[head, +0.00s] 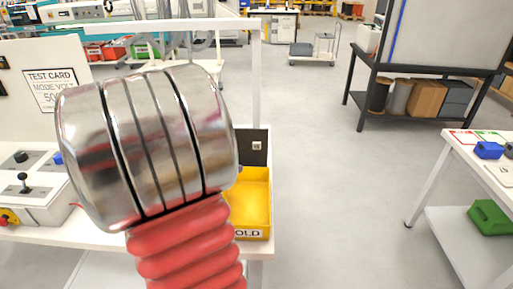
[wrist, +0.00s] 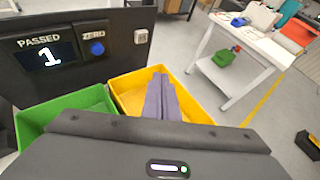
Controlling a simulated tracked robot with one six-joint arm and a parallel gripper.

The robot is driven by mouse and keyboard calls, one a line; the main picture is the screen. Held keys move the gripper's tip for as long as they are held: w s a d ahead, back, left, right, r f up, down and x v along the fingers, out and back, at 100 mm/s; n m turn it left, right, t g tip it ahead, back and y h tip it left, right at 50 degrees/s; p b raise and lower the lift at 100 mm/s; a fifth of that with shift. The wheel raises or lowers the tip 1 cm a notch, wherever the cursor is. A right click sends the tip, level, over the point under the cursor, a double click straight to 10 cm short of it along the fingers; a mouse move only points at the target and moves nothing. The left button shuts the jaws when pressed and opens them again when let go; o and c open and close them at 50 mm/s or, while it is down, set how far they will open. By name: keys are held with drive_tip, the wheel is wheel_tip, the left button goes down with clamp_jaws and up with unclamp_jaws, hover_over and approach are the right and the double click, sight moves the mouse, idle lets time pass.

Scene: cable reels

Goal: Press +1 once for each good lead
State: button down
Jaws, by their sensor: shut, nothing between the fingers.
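A dark counter panel in the wrist view carries a display (wrist: 48,56) reading PASSED 1. Right of it is a blue button (wrist: 97,48) under the word ZERO. I cannot make out a +1 label or any lead. My gripper (wrist: 160,85) is shut and empty, its purple-grey fingers appearing over the yellow bin (wrist: 125,92), right of the panel.
A green bin (wrist: 62,112) stands left of the yellow bin, below the panel. The floor between the tables is clear.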

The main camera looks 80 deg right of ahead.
drive_tip(key=w+a+r+m+t+y, duration=0.2)
drive_tip(key=w+a+m+t+y, duration=0.1)
drive_tip(key=a, duration=1.2)
drive_tip(key=w+a+r+m+t+y, duration=0.2)
drive_tip(key=w+a+m+t+y, duration=0.2)
drive_tip(key=a, duration=1.1)
drive_tip(key=w+a+r+m+t+y, duration=0.2)
drive_tip(key=w+a+m+t+y, duration=0.2)
drive_tip(key=a, duration=1.2)
drive_tip(key=shift+w+m+t, duration=0.5)
drive_tip(key=shift+w+m, duration=0.4)
drive_tip(key=shift+m, duration=0.2)
